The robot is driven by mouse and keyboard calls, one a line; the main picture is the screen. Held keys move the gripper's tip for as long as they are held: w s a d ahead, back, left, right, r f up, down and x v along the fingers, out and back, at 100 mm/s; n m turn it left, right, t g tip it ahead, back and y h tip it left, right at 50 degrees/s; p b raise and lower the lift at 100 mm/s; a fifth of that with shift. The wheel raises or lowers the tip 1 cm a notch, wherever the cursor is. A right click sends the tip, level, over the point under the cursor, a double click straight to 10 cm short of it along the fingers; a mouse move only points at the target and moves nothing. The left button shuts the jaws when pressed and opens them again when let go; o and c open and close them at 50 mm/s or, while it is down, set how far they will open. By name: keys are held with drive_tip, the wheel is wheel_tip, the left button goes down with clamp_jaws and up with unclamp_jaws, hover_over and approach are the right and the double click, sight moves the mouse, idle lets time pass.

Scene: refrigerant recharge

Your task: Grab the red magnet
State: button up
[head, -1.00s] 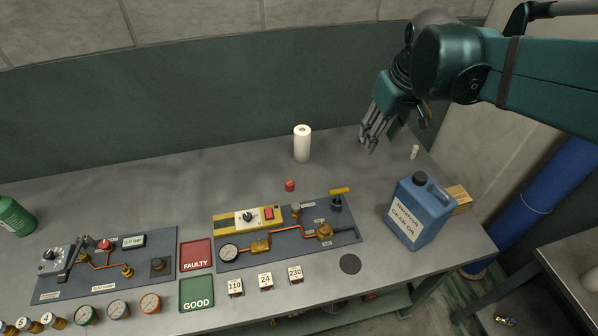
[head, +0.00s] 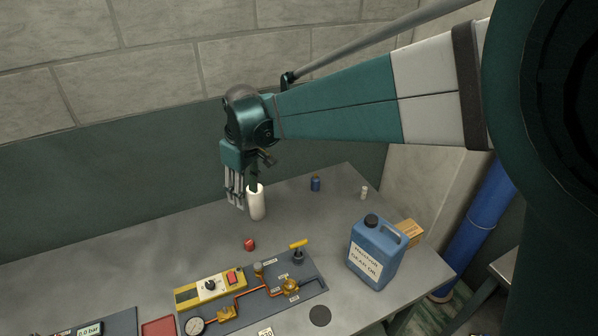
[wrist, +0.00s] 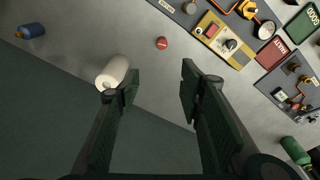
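The red magnet (head: 249,244) is a small red cylinder on the grey table, behind the yellow-boxed panel. My gripper (head: 236,205) points down above the table, beside the white roll and up and left of the magnet in the head view. In the wrist view its fingers (wrist: 160,85) are spread wide apart with nothing between them. The magnet is apart from the fingers and fully visible.
A white roll (head: 257,203) stands close to my gripper. A panel with gauge and pipes (head: 262,290) lies in front of the magnet.

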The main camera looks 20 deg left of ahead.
drive_tip(key=a, duration=0.2)
hover_over(249, 242)
drive_tip(key=f, duration=1.1)
drive_tip(key=d+f, duration=0.1)
drive_tip(key=f, duration=0.5)
drive_tip(key=shift+s+f, duration=0.2)
drive_tip(key=shift+f, duration=0.15)
drive_tip(key=shift+a+f, duration=0.2)
drive_tip(key=shift+f, duration=1.05)
drive_tip(key=shift+f, duration=0.1)
drive_tip(key=shift+w+a+f, duration=0.1)
drive_tip(key=shift+a+f, duration=0.1)
drive_tip(key=shift+f, duration=1.05)
drive_tip(key=shift+w+a+f, duration=0.1)
drive_tip(key=shift+a+f, duration=0.05)
drive_tip(key=shift+f, duration=1.1)
drive_tip(key=shift+c, duration=0.2)
drive_tip(key=c, duration=1)
